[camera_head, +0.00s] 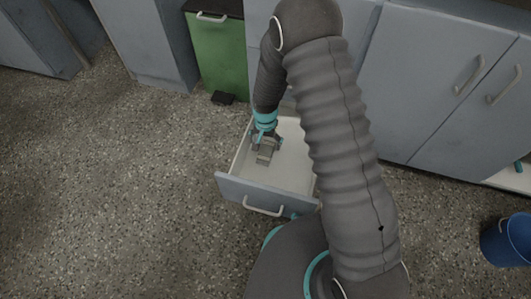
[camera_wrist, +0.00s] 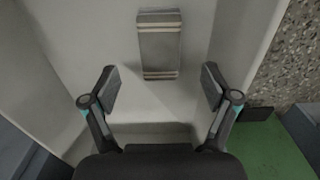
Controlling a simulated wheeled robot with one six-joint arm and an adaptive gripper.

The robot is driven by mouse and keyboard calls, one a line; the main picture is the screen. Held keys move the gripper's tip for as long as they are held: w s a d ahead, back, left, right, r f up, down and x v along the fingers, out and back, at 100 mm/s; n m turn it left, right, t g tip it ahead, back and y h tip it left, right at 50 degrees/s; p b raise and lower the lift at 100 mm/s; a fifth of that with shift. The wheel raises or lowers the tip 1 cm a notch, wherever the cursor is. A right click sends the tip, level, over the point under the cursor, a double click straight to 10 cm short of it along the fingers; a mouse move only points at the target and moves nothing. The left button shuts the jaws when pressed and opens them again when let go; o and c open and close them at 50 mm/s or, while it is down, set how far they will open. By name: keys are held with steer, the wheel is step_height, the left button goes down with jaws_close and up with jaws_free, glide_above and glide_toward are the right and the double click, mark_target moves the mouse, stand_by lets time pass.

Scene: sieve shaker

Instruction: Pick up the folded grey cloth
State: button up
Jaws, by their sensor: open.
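The folded grey cloth (camera_wrist: 159,48) lies on the white floor of an open drawer. It is a small oblong bundle with pale bands near both ends. In the head view the cloth (camera_head: 264,157) shows just in front of my gripper. My gripper (camera_wrist: 160,84) is open and empty, with its two fingers spread wider than the cloth. In the wrist view the cloth lies ahead of the fingertips and centred between them, with no contact visible. In the head view my gripper (camera_head: 265,141) is over the drawer (camera_head: 240,185), pointing down.
The drawer walls stand around my gripper, and its blue-grey front carries a pale handle (camera_head: 263,210). A green bin (camera_head: 221,60) with a black pedal stands behind left. Closed cabinets (camera_head: 440,85) line the right. A blue bucket (camera_head: 510,240) is at far right. Floor at left is clear.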

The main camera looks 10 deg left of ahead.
mark_target(266, 150)
steer(key=shift+w+f, duration=0.15)
steer(key=shift+f, duration=3.05)
steer(key=c, duration=1.2)
